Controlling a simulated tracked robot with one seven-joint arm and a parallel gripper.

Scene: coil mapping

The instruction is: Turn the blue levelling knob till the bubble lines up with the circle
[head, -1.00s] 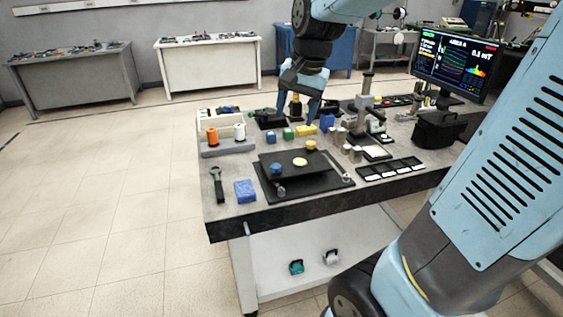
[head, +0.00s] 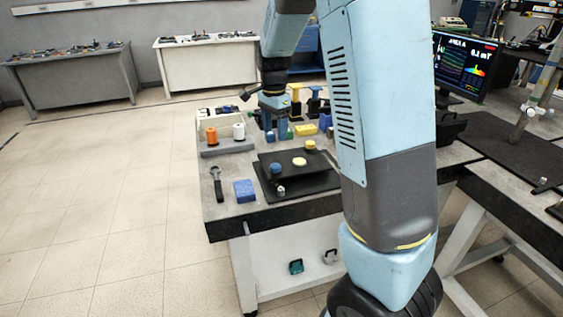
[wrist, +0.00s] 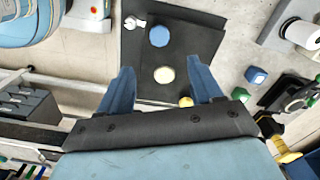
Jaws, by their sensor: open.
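The blue levelling knob (head: 276,168) stands on the left part of a black levelling plate (head: 270,157) on the near bench. In the wrist view the knob (wrist: 159,36) shows as a blue disc at top centre, beyond my fingertips. A pale round piece (head: 299,161), perhaps the bubble level, lies on the plate; it also shows in the wrist view (wrist: 164,75), between my fingers. Bubble and circle are too small to make out. A yellow knob (head: 310,145) sits at the plate's far side. My gripper (head: 276,136) is open and empty, above and behind the plate.
A blue block (head: 244,190) and a dark wrench-like tool (head: 217,184) lie left of the plate. Orange (head: 211,135) and white (head: 239,131) spools stand behind them. My arm hides the bench's right part.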

